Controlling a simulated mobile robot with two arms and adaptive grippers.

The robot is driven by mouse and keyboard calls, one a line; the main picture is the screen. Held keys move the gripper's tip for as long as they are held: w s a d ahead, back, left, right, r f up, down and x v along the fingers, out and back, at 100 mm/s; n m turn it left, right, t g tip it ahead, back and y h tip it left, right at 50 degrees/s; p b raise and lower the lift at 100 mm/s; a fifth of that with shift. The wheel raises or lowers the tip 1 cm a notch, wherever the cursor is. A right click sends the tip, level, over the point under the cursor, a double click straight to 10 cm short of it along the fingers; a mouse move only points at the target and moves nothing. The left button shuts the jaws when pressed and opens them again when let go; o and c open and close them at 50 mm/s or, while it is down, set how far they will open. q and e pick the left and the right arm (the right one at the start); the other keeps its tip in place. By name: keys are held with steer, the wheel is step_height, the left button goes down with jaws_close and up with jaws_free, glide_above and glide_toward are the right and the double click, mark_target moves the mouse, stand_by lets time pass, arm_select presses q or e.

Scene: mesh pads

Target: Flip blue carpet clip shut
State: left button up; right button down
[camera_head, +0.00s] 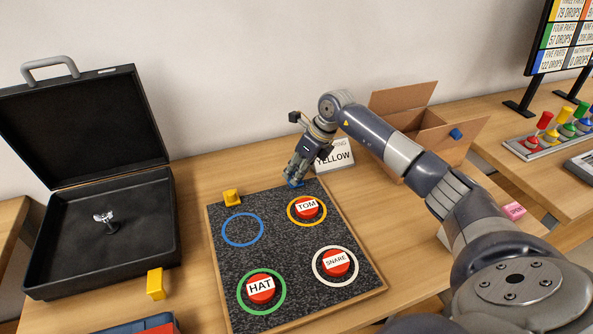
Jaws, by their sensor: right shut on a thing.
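A dark grey carpet pad (267,260) on a wooden board lies on the table. The small blue clip (297,184) is at its far edge, right of the middle, partly hidden by my right gripper (294,178). My right gripper points down and its fingers are shut on the blue clip. I cannot tell how far the clip's flap is folded. A yellow clip (231,197) sits at the far left corner of the pad. My left gripper is not in view.
Red buttons labelled TOM (307,209), SNARE (336,263) and HAT (261,289) sit in coloured rings on the pad; a blue ring (243,214) is empty. A sign (337,156) stands behind the gripper. An open black case (88,277) is left, a cardboard box (405,107) right.

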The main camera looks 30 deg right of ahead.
steer(key=shift+s+f+t+b, duration=0.15)
steer(key=shift+f+t+b, duration=0.15)
steer(key=shift+b, duration=0.3)
steer(key=shift+s+f+t+b, duration=0.15)
steer(key=shift+f+t+b, duration=0.2)
steer(key=shift+b, duration=0.55)
steer(key=shift+r+t+b, duration=0.1)
steer(key=shift+t+b, duration=0.15)
steer(key=shift+b, duration=0.1)
steer(key=shift+s+a+r, duration=0.1)
steer(key=shift+r, duration=0.05)
steer(key=c, duration=1.4)
jaws_free()
